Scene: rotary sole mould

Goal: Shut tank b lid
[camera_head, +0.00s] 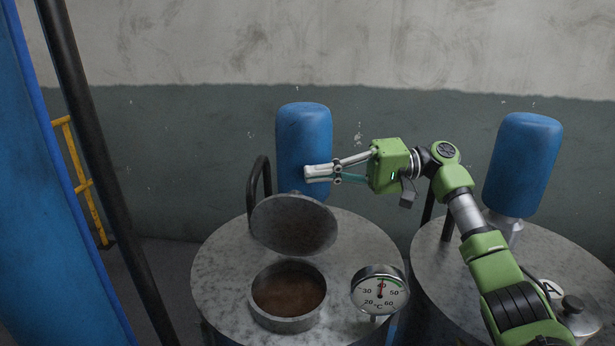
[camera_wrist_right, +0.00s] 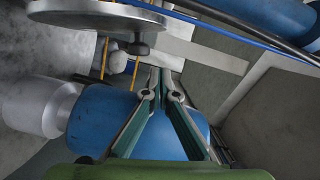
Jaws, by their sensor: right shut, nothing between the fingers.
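The tank with the open lid (camera_head: 294,225) stands left of centre in the head view. Its round lid is tilted up behind the filler opening (camera_head: 288,312), which shows brown contents. The lid's rim and dark knob (camera_wrist_right: 138,46) also show at the upper left of the right wrist view. My right gripper (camera_head: 318,173) is shut and empty, above the raised lid and in front of a blue cylinder. Its fingertips (camera_wrist_right: 166,72) appear apart from the lid. My left gripper is not in view. No letter B is visible on this tank.
A dial thermometer (camera_head: 380,290) stands beside the opening. The blue cylinder (camera_head: 303,135) and a black curved pipe (camera_head: 252,185) rise behind the lid. A second tank, marked A, stands right with another blue cylinder (camera_head: 523,165). A dark pole (camera_head: 95,140) stands left.

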